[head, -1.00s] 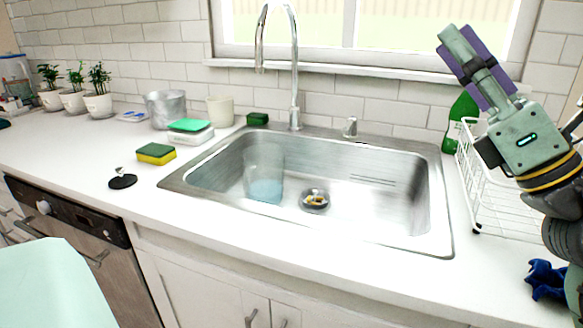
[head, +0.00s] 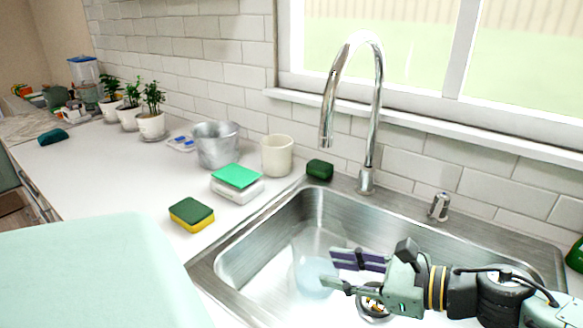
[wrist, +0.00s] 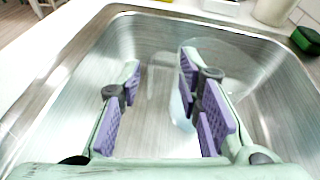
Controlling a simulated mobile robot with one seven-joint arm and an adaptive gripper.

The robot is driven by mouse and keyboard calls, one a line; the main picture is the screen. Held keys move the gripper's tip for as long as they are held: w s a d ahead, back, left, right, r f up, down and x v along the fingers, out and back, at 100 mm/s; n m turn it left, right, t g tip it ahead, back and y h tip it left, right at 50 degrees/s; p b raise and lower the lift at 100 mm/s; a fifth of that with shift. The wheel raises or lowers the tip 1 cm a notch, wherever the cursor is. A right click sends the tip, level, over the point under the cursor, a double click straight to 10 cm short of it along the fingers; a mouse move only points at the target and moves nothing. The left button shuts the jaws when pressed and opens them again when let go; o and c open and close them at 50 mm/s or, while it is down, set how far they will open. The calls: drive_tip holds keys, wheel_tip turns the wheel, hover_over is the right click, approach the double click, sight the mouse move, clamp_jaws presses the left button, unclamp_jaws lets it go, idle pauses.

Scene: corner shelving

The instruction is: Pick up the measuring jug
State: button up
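A clear jug-like vessel (head: 314,274) with a pale bluish base is in the sink basin; it is very transparent and its handle cannot be made out. My gripper (head: 328,268) is low over the sink, fingers pointing left towards the jug.
The steel sink (head: 240,250) has a tall faucet (head: 371,120) behind it. Left on the counter are a sponge (head: 191,214), a cream cup (head: 277,155), a metal pot (head: 217,146) and potted plants (head: 151,125). The basin's walls stand close around my gripper.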

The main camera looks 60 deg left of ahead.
sight(293, 301)
wheel_tip(293, 301, down, 5)
drive_tip(key=h, duration=0.1)
drive_tip(key=shift+m, duration=0.4)
drive_tip(key=p+x, duration=0.1)
drive_tip(key=x, duration=0.5)
drive_tip(key=p+x, duration=0.1)
drive_tip(key=x, duration=0.1)
drive_tip(key=shift+s+a+f+p, duration=0.1)
drive_tip(key=shift+s+f+p, duration=0.25)
drive_tip(key=shift+s+f, duration=0.1)
drive_tip(key=shift+s+a+f, duration=0.15)
drive_tip(key=shift+a+f, duration=0.15)
drive_tip(key=shift+a, duration=0.15)
drive_tip(key=shift+c, duration=0.3)
drive_tip(key=shift+t, duration=0.3)
clamp_jaws()
